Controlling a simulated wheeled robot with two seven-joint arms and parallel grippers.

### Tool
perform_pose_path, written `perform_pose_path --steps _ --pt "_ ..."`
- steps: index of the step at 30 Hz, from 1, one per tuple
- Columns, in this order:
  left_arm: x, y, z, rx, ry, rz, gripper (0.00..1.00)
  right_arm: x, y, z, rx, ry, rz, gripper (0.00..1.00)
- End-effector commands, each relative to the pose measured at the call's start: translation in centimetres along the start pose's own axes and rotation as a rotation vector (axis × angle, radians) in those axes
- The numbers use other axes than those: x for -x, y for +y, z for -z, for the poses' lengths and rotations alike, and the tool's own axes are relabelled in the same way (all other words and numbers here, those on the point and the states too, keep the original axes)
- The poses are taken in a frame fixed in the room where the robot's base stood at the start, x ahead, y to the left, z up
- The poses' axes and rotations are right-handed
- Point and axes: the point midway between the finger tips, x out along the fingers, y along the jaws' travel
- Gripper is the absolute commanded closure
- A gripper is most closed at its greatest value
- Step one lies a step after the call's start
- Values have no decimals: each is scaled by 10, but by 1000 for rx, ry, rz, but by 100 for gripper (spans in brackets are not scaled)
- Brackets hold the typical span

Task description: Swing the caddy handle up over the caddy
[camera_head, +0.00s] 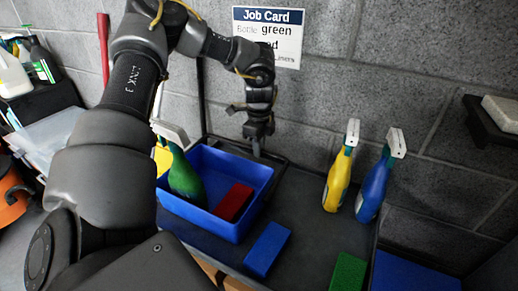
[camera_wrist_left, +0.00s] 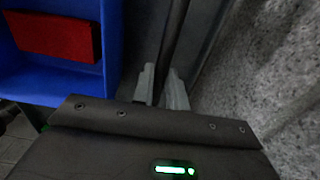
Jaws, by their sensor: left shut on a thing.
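The blue caddy (camera_head: 225,226) stands on the dark bench in the head view, holding a green bottle (camera_head: 184,178) and a red pad (camera_head: 234,202). The dark caddy handle (camera_head: 278,158) is down behind the caddy's far side, not above it. My left gripper (camera_head: 257,150) reaches down to this bar from above. In the left wrist view its two grey fingers (camera_wrist_left: 161,88) are shut on the dark bar (camera_wrist_left: 173,40), beside the caddy wall (camera_wrist_left: 112,45) and the red pad inside. My right gripper is not in view.
A yellow bottle (camera_head: 338,178) and a blue bottle (camera_head: 375,187) stand right of the caddy. A blue pad (camera_head: 267,249) and a green pad (camera_head: 347,272) lie in front. The grey block wall (camera_head: 330,95) with the job card (camera_head: 268,35) is close behind.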

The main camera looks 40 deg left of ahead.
Motion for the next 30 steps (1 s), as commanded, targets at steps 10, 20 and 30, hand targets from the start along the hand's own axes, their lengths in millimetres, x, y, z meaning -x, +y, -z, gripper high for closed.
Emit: perform_pose_path --steps 10,20,30 --pt "20 2 0 0 0 -1 91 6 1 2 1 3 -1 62" --pt "26 4 0 -1 0 -1 91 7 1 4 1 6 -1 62" --pt "46 10 0 -1 -1 -2 91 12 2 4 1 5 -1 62"
